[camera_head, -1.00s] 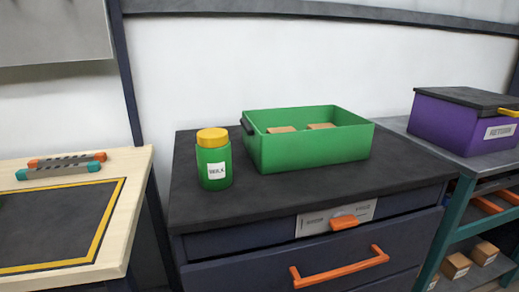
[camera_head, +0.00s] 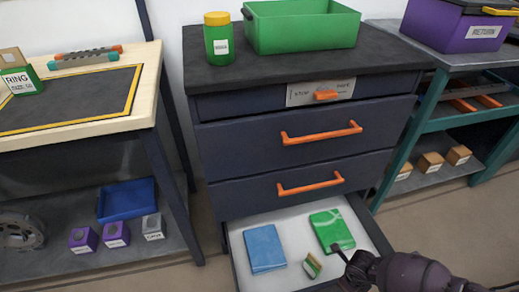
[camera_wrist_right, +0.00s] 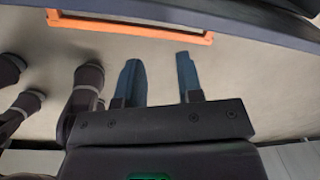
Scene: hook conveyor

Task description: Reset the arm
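My right gripper (camera_wrist_right: 160,80) is open in the right wrist view, its two blue-grey fingers apart with only bare floor between them. An orange handle bar (camera_wrist_right: 130,27) lies beyond the fingertips and is apart from them. In the head view, a dark arm part of mine (camera_head: 405,274) comes in at the lower right, in front of the open bottom drawer (camera_head: 300,217). Whether a gripper shows there is unclear. My left gripper is not in view.
The open drawer holds a blue item (camera_head: 265,248), a green item (camera_head: 333,230) and a small box (camera_head: 312,265). A green bin (camera_head: 305,30) and yellow-lidded jar (camera_head: 219,40) stand on the cabinet. A wooden bench (camera_head: 135,110) is left, a teal shelf (camera_head: 410,125) right.

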